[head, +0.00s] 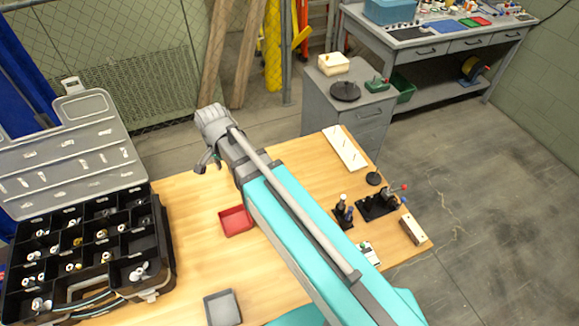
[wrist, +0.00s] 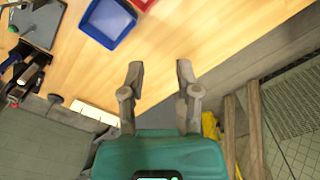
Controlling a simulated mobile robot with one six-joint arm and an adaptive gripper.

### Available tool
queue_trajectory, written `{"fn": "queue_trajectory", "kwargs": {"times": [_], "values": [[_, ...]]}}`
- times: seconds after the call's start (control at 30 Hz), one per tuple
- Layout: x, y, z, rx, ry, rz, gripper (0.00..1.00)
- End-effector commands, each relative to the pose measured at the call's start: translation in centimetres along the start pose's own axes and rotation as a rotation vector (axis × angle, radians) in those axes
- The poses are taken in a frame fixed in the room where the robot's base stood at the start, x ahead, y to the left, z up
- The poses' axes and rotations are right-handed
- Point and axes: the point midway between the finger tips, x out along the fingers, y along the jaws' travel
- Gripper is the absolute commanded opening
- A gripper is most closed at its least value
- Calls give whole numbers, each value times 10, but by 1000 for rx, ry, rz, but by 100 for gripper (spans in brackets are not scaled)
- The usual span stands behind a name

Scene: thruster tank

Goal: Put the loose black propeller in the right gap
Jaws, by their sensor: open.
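I cannot make out a loose black propeller for certain in either view. The open black parts case (head: 160,250) stands at the left of the wooden table in the head view; its compartments hold several small white and some yellowish parts. I cannot tell which gap is the right one. My gripper (head: 208,163) hangs near the back edge of the table, right of the case lid. In the wrist view my gripper (wrist: 160,72) is open, its two fingers apart with nothing between them. It is short of the blue tray (wrist: 108,22).
A red tray (head: 236,221) and a grey tray (head: 222,307) sit on the table. A white strip (head: 345,148), a black disc (head: 373,179) and black tool stands (head: 376,208) are at the right. A grey cabinet (head: 350,104) stands behind. Bare wood lies between case and red tray.

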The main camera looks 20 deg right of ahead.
Motion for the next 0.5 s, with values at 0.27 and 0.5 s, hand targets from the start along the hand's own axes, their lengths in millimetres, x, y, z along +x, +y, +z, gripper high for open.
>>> {"fn": "queue_trajectory", "kwargs": {"times": [0.27,0.5], "values": [[0,88,-39,-283,0,0,42],[0,152,-59,-517,0,0,42]]}}
